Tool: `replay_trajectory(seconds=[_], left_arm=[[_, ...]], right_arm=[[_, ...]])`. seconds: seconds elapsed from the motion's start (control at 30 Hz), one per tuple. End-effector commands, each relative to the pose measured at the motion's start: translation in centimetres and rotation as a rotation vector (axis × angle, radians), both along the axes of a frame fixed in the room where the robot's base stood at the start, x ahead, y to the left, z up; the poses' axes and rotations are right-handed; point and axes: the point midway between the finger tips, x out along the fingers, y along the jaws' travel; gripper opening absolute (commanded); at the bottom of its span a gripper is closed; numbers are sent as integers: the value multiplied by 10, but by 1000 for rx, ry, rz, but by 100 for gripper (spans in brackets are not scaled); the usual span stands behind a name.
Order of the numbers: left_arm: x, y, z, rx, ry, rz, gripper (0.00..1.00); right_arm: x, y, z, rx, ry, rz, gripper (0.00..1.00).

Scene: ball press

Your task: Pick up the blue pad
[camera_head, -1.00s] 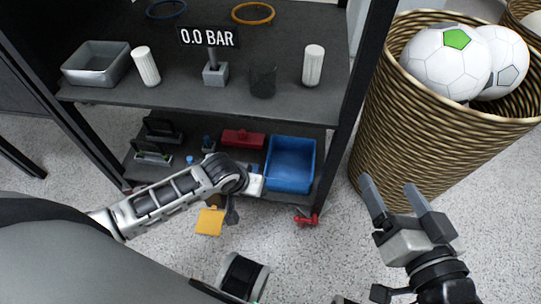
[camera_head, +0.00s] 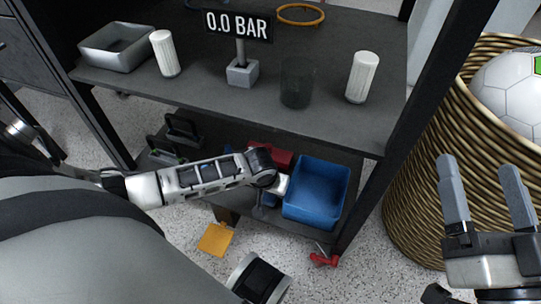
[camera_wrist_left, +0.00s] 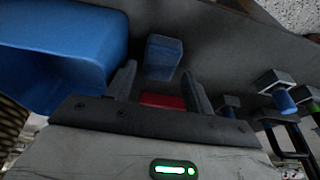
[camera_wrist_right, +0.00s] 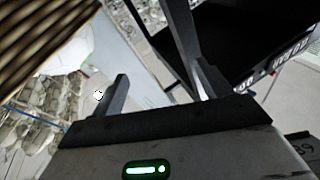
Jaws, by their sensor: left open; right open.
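A small blue block, seemingly the blue pad (camera_wrist_left: 163,57), lies on the lower shelf in the left wrist view, between the blue bin and the tools. My left gripper (camera_wrist_left: 158,76) is open, its fingertips pointing at the pad with the pad just ahead of the gap; I cannot tell whether they touch. In the head view my left arm reaches to the lower shelf, and its wrist hides most of the left gripper and the pad. My right gripper (camera_head: 480,170) is open and empty in front of the wicker basket.
A blue bin (camera_head: 316,190) stands right beside the left gripper. A red object (camera_head: 270,154) lies behind the arm. The upper shelf (camera_head: 210,95) overhangs, carrying white cylinders and a pressure sign (camera_head: 238,25). A wicker basket (camera_head: 415,200) with a ball stands right.

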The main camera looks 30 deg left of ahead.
Motion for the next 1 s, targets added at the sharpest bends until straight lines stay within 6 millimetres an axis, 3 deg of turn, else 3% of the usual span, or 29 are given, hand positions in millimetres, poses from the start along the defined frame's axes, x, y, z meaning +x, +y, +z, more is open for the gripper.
replay_trajectory(seconds=[0.03,0.2,0.5,0.53,0.63,0.67,1.0], left_arm=[[2,1,-12,1,-1,0,53],[6,2,-25,0,0,0,53],[7,2,-26,-1,0,0,53],[7,2,-26,-1,0,0,50],[7,2,-26,-1,0,0,22],[7,2,-26,0,0,0,19],[7,2,-25,0,0,0,19]], right_arm=[[2,-1,4,-22,-84,-7,77],[-1,-1,29,-67,-289,-27,77],[-2,-1,38,-79,-342,-33,77],[-2,-1,38,-79,-342,-33,77],[-2,-1,38,-79,-341,-33,77],[-2,-1,38,-79,-341,-33,77],[-2,-1,39,-76,-336,-31,77]])
